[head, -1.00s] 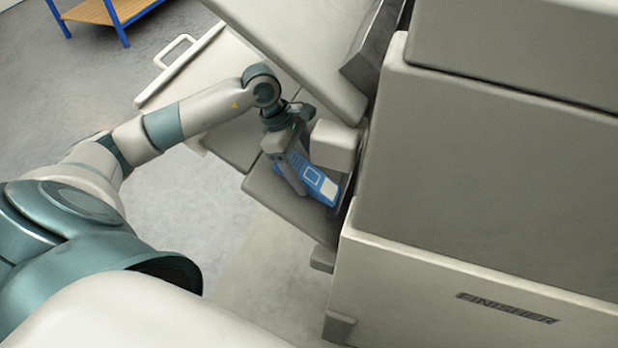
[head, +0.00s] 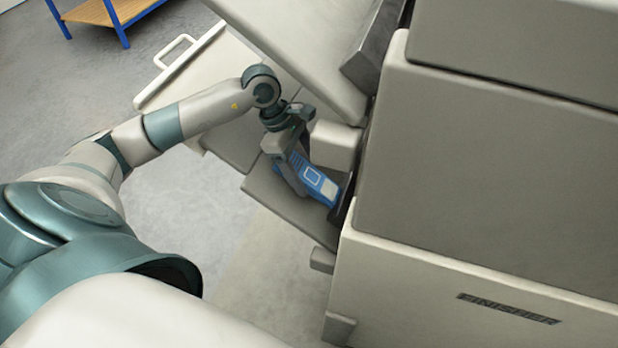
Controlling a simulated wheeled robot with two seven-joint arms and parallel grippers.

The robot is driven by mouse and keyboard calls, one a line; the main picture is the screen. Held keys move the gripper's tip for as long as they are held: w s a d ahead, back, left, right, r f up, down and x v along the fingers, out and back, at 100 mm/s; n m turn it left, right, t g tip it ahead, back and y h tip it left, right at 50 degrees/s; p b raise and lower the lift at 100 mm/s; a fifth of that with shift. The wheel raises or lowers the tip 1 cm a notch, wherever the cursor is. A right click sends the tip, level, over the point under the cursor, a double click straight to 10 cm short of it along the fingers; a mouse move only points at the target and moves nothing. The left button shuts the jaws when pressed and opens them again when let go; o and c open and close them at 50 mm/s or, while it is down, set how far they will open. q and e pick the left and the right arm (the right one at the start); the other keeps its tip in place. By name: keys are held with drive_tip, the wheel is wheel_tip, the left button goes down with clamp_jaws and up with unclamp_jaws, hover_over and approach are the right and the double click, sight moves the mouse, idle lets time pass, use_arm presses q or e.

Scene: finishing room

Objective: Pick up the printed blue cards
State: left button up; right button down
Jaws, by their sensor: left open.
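The printed blue cards (head: 320,184) lie on the lower grey tray (head: 272,197) of the finisher, close against the machine's side. They show a white outlined square and a pale patch. My left gripper (head: 297,178) is open and reaches down over the left part of the cards. Part of the cards is hidden behind it, and I cannot tell whether the fingers touch them. My right gripper is not in view.
The large grey finisher (head: 480,190) fills the right side. A sloping upper panel (head: 295,50) and a blocky part (head: 334,146) sit close above the gripper. A blue-framed wooden bench (head: 105,12) stands at the far left. The floor (head: 190,225) left of the tray is clear.

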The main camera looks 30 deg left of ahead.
sight(306, 172)
use_arm(q)
drive_tip(key=shift+f+b, duration=0.2)
drive_tip(key=shift+b, duration=0.1)
idle(0.4)
drive_tip(key=c, duration=1.3)
drive_tip(key=shift+r, duration=0.1)
drive_tip(key=shift+r+p, duration=0.4)
drive_tip(key=shift+p, duration=0.4)
wheel_tip(306, 172, up, 10)
drive_tip(key=p, duration=0.3)
drive_tip(key=shift+f, duration=0.2)
